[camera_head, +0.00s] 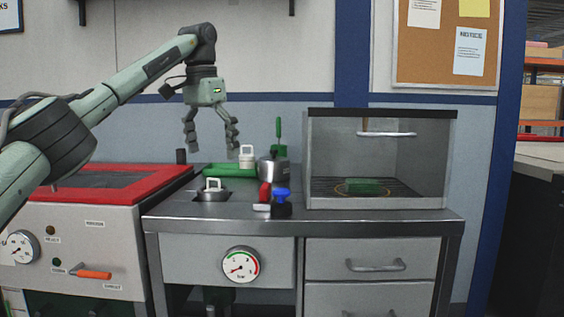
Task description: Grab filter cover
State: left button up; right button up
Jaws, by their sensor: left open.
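My left gripper (211,148) hangs fingers-down above the left part of the workbench, open and empty. Below it, a round metal cover with a pale loop handle (212,190) sits in the bench top; it looks like the filter cover. A second pale piece with a loop handle (247,158) stands farther back, by a green tray (232,171). I cannot tell for certain which of the two is the filter cover. The gripper touches neither. My right gripper is out of view.
A grey metal housing (273,171) stands right of the tray, with a green-handled tool (278,130) behind. Red (264,194) and blue-topped (282,203) items sit in front. A clear-fronted cabinet (450,165) holds a green block (363,186). A red-rimmed machine (80,196) stands left.

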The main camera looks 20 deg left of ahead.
aim_at(273, 168)
jog(key=i, duration=1.3)
